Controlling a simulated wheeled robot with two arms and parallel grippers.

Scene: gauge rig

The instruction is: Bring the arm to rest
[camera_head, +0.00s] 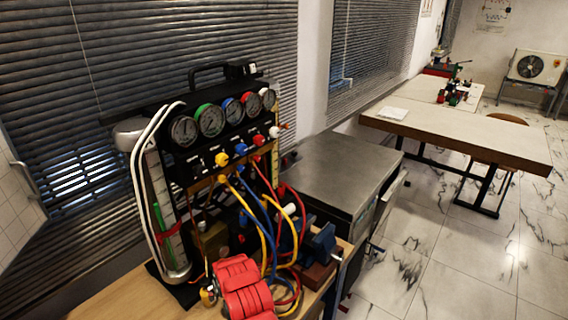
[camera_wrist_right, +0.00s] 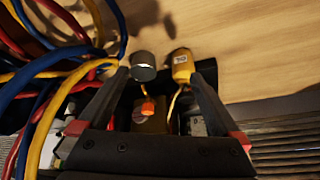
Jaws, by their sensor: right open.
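My right gripper (camera_wrist_right: 165,74) shows in the right wrist view as two dark fingers with red parts, spread apart. A dark round cap (camera_wrist_right: 143,66) and a yellow labelled cylinder (camera_wrist_right: 183,66) appear between and beyond the fingertips. I cannot tell whether the fingers touch them. The gauge rig (camera_head: 205,150) stands upright at the left of the head view, with several round dials (camera_head: 209,120) in a row. My left gripper is not in view.
Yellow, blue and red hoses (camera_head: 266,220) hang off the rig's front; they loop close beside the right gripper's finger. Red ribbed parts (camera_head: 243,287) sit low in front. A grey metal-topped cabinet (camera_head: 335,170) stands to the right. A table (camera_head: 470,133) is farther back. Tiled floor lies open at right.

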